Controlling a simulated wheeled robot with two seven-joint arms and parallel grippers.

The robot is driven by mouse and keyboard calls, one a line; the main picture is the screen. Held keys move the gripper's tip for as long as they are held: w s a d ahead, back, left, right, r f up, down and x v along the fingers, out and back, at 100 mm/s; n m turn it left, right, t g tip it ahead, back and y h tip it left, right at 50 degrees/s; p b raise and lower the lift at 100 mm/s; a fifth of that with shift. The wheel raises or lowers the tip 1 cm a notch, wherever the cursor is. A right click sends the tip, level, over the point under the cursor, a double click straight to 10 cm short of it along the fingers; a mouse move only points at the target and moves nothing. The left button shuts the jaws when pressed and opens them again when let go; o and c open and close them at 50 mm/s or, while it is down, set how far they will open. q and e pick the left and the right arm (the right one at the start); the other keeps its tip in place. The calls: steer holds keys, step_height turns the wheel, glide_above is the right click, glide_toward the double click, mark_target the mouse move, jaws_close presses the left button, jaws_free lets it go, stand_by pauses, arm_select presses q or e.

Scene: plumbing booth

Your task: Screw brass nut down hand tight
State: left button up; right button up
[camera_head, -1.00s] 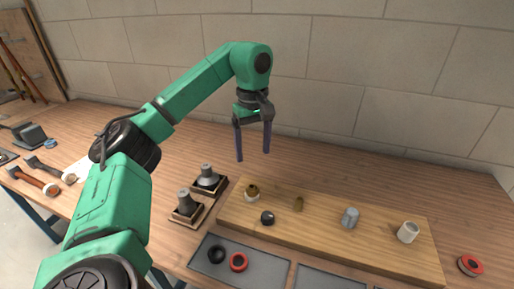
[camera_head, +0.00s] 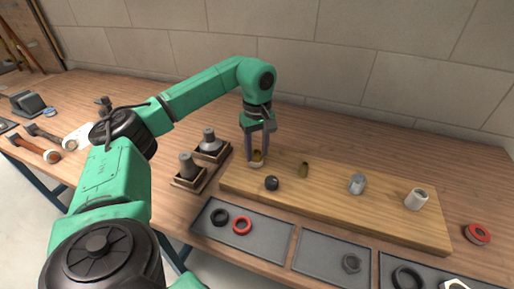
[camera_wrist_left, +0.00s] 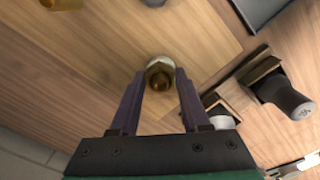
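The brass nut (camera_head: 257,156) sits on a pale round fitting at the left end of the wooden board (camera_head: 330,206). In the left wrist view the brass nut (camera_wrist_left: 159,76) shows from above, with a hole in its middle and a pale ring around it. My left gripper (camera_head: 257,160) points down over it, with one finger on each side. My right gripper is not in view.
A dark round knob (camera_head: 272,183), a small brass piece (camera_head: 303,170), a grey fitting (camera_head: 357,184) and a white cylinder (camera_head: 416,199) stand on the board. Two dark grey fittings in wooden holders (camera_head: 189,172) stand left. Grey trays (camera_head: 262,250) with rings lie in front.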

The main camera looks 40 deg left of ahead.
arm_select(q)
jaws_close()
steer(key=shift+r+m+p, duration=0.1)
steer(key=shift+m+p, duration=0.35)
steer(key=shift+m, duration=0.25)
steer(key=shift+s+m+p, duration=0.1)
steer(key=shift+m+p, duration=0.35)
steer(key=shift+m, duration=0.55)
steer(key=m+p, duration=0.1)
steer(key=m, duration=0.2)
steer(key=shift+a+m, duration=0.1)
steer(key=shift+m, duration=0.2)
steer(key=shift+f+m+p, duration=0.2)
steer(key=shift+m+p, duration=0.1)
steer(key=shift+m, duration=0.5)
steer(key=o, duration=1.1)
jaws_free()
steer(key=shift+c, duration=0.2)
steer(key=shift+r, duration=0.15)
